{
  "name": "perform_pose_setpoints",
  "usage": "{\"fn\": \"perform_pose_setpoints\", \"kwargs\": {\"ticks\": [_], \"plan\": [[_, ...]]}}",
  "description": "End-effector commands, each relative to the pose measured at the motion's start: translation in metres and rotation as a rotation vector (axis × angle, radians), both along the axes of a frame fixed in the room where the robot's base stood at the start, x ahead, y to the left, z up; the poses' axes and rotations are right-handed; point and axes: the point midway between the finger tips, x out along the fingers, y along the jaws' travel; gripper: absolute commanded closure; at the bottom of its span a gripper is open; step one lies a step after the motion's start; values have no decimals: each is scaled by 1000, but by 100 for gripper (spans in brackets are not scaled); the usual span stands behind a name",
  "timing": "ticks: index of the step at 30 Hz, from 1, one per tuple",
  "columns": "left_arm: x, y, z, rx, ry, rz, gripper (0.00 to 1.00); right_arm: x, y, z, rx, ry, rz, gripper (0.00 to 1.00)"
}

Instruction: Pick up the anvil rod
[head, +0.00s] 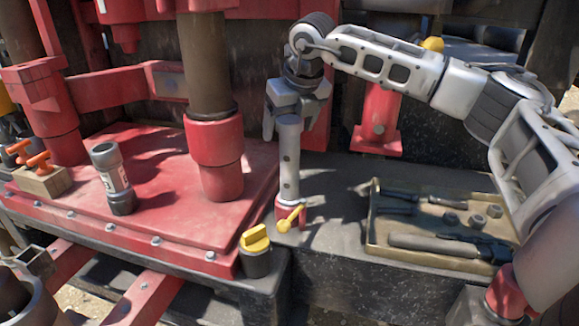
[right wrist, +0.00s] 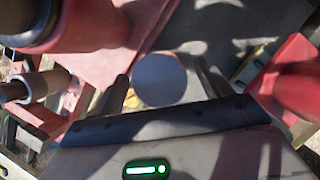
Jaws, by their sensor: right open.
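The anvil rod (head: 289,165), a slim grey cylinder, stands upright in a red holder (head: 290,213) with a yellow lever (head: 291,219) on the dark bench. My right gripper (head: 288,130) points down over its top, with open fingers on either side of the rod. In the right wrist view the rod's round grey end (right wrist: 159,80) lies between the two fingers (right wrist: 160,88); I cannot tell whether they touch it. My left gripper is not in view.
A brass-coloured tray (head: 375,240) with tools and nuts lies right of the rod. A yellow-knobbed canister (head: 256,252) stands in front. A thick red-collared column (head: 213,150) rises at the left, near a grey cylinder (head: 113,180) and an orange-handled block (head: 42,182).

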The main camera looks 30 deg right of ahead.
Motion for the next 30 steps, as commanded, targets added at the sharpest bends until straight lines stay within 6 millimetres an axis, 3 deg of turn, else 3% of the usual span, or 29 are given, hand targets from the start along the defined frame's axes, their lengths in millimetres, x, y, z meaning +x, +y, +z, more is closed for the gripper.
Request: {"fn": "perform_pose_setpoints", "kwargs": {"ticks": [6, 13, 14, 21, 22, 30], "plan": [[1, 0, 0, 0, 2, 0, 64, 9, -1, -22, -1, 0, 0, 22], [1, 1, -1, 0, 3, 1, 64, 10, -1, -23, 0, -1, 1, 22], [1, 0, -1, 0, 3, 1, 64, 10, -1, -23, 0, -1, 1, 28], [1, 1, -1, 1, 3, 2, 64, 10, -1, -23, 0, -1, 1, 95], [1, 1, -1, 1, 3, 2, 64, 10, -1, -23, 0, -1, 1, 100], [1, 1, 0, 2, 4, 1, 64, 11, -1, -19, 2, -9, 1, 100]]}}
